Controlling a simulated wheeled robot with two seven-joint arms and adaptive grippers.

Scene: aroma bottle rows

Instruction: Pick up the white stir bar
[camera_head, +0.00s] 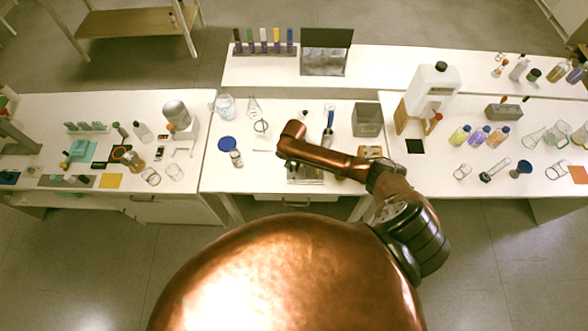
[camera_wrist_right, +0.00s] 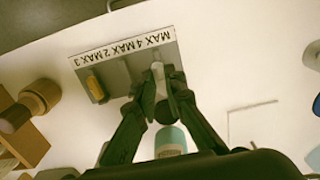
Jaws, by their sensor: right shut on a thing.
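My right gripper (camera_wrist_right: 160,72) points down at the grey tray (camera_wrist_right: 124,66) with the printed MAX labels. Its fingertips are shut on a small pale piece (camera_wrist_right: 157,69), which looks like the white stir bar; the fingers hide most of it. Whether it touches the tray is unclear. In the head view my copper right arm reaches over the middle table, and its wrist hides the gripper and part of this tray (camera_head: 306,182). My left gripper is not in view.
A yellow piece (camera_wrist_right: 94,86) lies in the tray. A teal-labelled bottle (camera_wrist_right: 170,140) is close to the fingers. A thin bent rod (camera_wrist_right: 252,106) lies to the right. A grey bin (camera_head: 367,120) and a blue lid (camera_head: 227,143) are on the middle table.

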